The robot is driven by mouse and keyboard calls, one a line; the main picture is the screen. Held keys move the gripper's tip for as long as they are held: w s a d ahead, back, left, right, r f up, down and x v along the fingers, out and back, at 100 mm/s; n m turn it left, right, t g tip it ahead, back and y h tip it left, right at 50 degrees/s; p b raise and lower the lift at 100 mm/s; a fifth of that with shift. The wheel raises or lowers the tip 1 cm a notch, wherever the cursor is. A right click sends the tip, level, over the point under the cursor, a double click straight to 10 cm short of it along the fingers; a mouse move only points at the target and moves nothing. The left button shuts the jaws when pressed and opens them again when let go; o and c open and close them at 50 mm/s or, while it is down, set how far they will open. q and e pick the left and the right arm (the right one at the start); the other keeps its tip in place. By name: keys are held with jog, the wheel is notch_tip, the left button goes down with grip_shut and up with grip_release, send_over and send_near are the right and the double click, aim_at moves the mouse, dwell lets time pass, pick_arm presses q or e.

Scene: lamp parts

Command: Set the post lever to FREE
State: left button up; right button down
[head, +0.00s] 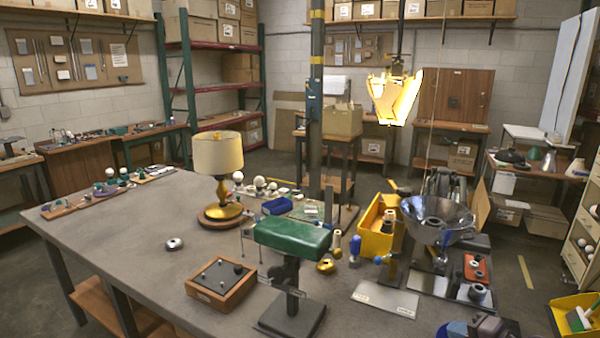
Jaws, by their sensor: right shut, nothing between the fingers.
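A dark post (396,255) stands by a light grey plate (387,299) that has small labels at its left and right. The labels are too small to read. Small blue and yellow fittings (380,250) sit by the post, and I cannot tell which part is the lever or how it is set. A metal bowl-shaped shade (437,219) is just right of the post. My right gripper (478,328) is at the bottom right edge, partly cut off, shut and empty, apart from the post. My left gripper is not in view.
A green padded stand (292,236) and a wooden box (221,283) stand left of the plate. A yellow bin (378,228) is behind it. A lit lamp shade (395,96) hangs above. A table lamp (218,165) stands further back. The table's left part is mostly clear.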

jog(key=d+r+n+h, duration=0.25)
jog(key=d+r, duration=0.35)
jog(key=d, duration=0.7)
jog(key=s+f+n+h, duration=0.2)
jog(key=s+f+n, duration=0.35)
jog(key=s, duration=0.25)
jog(key=s+f+n+g+h, duration=0.1)
jog(key=s+f+n+h, duration=0.1)
jog(key=s+f+n, duration=0.35)
jog(key=s+f+n+h, duration=0.2)
jog(key=s+f+n, duration=0.2)
jog(key=s+n, duration=0.5)
jog(key=a+f+m, duration=0.2)
jog(key=a+m, duration=0.3)
jog(key=a, duration=0.5)
jog(key=s+a+f+m+t, duration=0.1)
jog(key=a+f+m, duration=0.2)
jog(key=a, duration=0.6)
jog(key=m+y, duration=0.1)
jog(key=m, duration=0.1)
jog(key=shift+s+a+m+t, duration=0.2)
jog(key=shift+a+m+t, duration=0.1)
jog(key=shift+a+m, duration=0.1)
jog(key=shift+f, duration=0.15)
